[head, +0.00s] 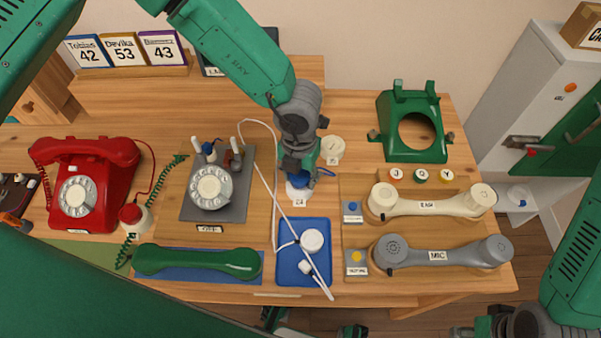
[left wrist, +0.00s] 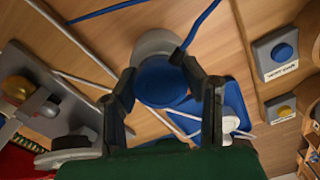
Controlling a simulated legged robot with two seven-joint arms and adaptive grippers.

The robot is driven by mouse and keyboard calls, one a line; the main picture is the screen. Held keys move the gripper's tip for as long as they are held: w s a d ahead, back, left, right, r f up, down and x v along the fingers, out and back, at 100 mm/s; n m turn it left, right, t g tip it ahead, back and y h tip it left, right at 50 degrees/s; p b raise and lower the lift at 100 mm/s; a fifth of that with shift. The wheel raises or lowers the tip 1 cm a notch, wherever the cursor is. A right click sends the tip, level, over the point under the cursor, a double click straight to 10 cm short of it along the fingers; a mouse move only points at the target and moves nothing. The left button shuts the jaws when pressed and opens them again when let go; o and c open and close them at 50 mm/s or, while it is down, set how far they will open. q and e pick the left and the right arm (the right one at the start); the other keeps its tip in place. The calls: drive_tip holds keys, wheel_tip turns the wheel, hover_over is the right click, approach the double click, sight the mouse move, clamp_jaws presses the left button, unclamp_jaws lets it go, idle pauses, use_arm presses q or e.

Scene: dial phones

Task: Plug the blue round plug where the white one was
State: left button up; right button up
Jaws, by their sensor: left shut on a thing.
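My left gripper (head: 298,172) is shut on the blue round plug (head: 301,181), which hangs on a blue cord. In the left wrist view the blue plug (left wrist: 160,82) sits between the two fingers, over a pale round socket (left wrist: 153,42). In the head view that pale socket (head: 298,193) is mostly hidden under the plug and fingers. I cannot tell whether the plug is seated in it. A white round plug (head: 312,241) lies on the blue tray (head: 290,276). My right arm shows at the lower right edge, its gripper unclear.
Another pale round socket (head: 331,149) stands just right of the gripper. A white cord crosses the table onto the tray. A grey dial base (head: 232,208) is to the left. Cream (head: 435,205) and grey (head: 425,254) handsets lie to the right, a green phone shell (head: 436,148) behind them.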

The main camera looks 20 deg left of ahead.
use_arm(q)
drive_tip(key=shift+f, duration=0.4)
drive_tip(key=shift+r, duration=0.1)
idle(0.3)
drive_tip(key=o, duration=1.1)
drive_tip(key=shift+r, duration=0.25)
wheel_tip(320, 180, up, 10)
drive_tip(key=shift+w+r, duration=0.1)
drive_tip(key=shift+r, duration=0.55)
